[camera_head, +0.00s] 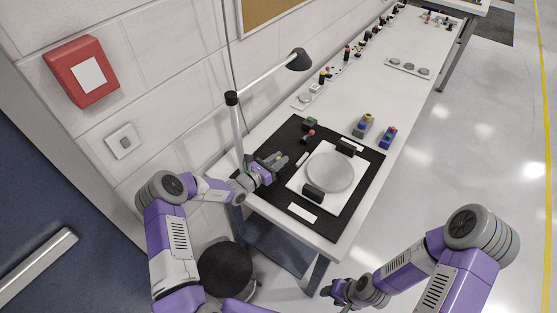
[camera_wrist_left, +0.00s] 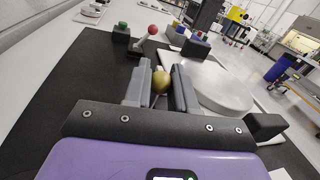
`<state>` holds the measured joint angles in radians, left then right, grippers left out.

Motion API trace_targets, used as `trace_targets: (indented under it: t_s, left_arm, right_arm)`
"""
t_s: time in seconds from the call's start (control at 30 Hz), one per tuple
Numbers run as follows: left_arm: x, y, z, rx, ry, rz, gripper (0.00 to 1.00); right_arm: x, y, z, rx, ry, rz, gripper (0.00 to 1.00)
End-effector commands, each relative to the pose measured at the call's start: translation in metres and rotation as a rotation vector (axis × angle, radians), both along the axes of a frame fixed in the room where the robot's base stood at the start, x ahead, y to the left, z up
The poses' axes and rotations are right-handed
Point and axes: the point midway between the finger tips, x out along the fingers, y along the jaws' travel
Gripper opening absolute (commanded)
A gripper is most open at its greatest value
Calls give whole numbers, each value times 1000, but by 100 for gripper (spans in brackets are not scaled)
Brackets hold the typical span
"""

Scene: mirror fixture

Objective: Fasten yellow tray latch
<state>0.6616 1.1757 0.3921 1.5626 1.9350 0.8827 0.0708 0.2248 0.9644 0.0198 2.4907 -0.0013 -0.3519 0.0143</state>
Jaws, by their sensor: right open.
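A yellow ball knob (camera_wrist_left: 161,80) on a thin stem, apparently the yellow latch's handle, stands between the fingers of my left gripper (camera_wrist_left: 160,75). The gap between the fingers is about the knob's width, and they appear closed on it. In the head view my left gripper (camera_head: 279,160) is low over the left side of the black mat (camera_head: 346,224), and it mostly hides the knob. The latch's base is hidden behind the fingers. My right gripper (camera_head: 343,291) is open and empty, out over the floor in front of the table.
A round grey disc (camera_head: 330,172) lies on a white plate between dark blocks (camera_head: 313,193), right of my left gripper. A red-knobbed lever (camera_head: 308,134) and a green-topped block (camera_head: 310,124) stand behind. A lamp (camera_head: 299,60) overhangs the table. Coloured blocks (camera_head: 388,137) stand beyond the mat.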

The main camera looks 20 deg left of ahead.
Motion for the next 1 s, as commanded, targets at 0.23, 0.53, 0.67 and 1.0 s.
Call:
trace_targets:
  t_s: [0.23, 0.53, 0.67, 1.0]
  left_arm:
    - [-1, -1, 1, 16, -6, 0, 0]
    - [-5, -15, 0, 250, -90, -2, 0]
    - [-7, -20, -3, 355, -128, -1, 0]
    - [-9, -23, -8, 446, -163, 0, 0]
  right_arm:
    - [0, 0, 2, 0, 0, 0, 47]
    - [0, 0, 23, 0, 0, 0, 47]
    - [0, 0, 30, 0, 0, 0, 47]
    - [0, 0, 34, 0, 0, 0, 47]
